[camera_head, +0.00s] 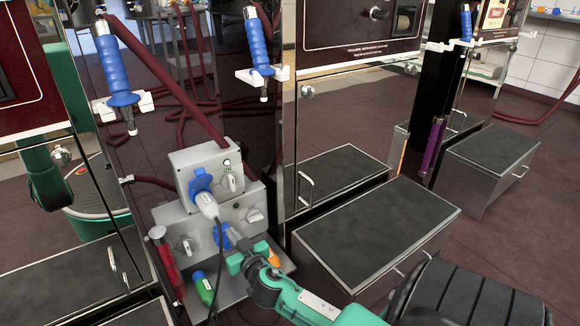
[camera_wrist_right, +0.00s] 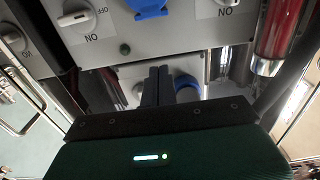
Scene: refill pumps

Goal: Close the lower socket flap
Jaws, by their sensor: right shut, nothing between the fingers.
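The grey socket box (camera_head: 205,222) stands low between the shiny cabinets. Its lower socket flap (camera_head: 221,234) is blue and partly hidden by my right gripper; how far it stands open I cannot tell. In the right wrist view a blue part (camera_wrist_right: 150,9) shows at the top edge, cut off. My right gripper (camera_head: 231,235) is shut and empty, its fingertips close beside the lower flap; contact is unclear. Its closed dark fingers also show in the wrist view (camera_wrist_right: 158,85). My left gripper is out of view.
Rotary switches sit on the box, one at the lower right (camera_head: 254,215). A black-topped step (camera_head: 375,232) is at the right. Blue-handled nozzles (camera_head: 115,75) hang above.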

